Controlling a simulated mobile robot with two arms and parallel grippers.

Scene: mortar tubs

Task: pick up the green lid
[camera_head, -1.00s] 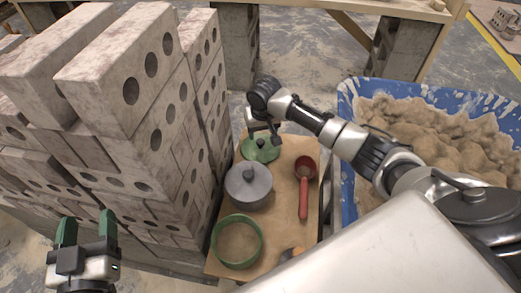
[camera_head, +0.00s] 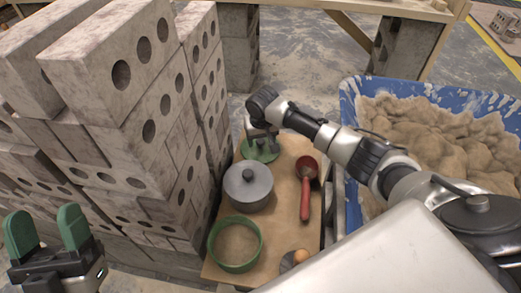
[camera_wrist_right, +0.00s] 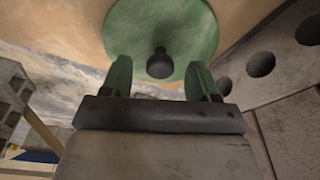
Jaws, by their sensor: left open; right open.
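The green lid (camera_head: 262,152) lies at the far end of the brown board (camera_head: 285,210); part of it is hidden under my right gripper in the head view. In the right wrist view the lid (camera_wrist_right: 190,22) is a green disc with a dark round knob (camera_wrist_right: 160,63). My right gripper (camera_wrist_right: 160,80) is open, its green fingers on either side of the knob and apart from it. In the head view my right gripper (camera_head: 262,147) is right over the lid. My left gripper (camera_head: 48,232) is open and empty at the lower left, away from the board.
Stacked blocks (camera_head: 130,120) rise close on the left. A blue tub (camera_head: 348,110) of mortar stands on the right.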

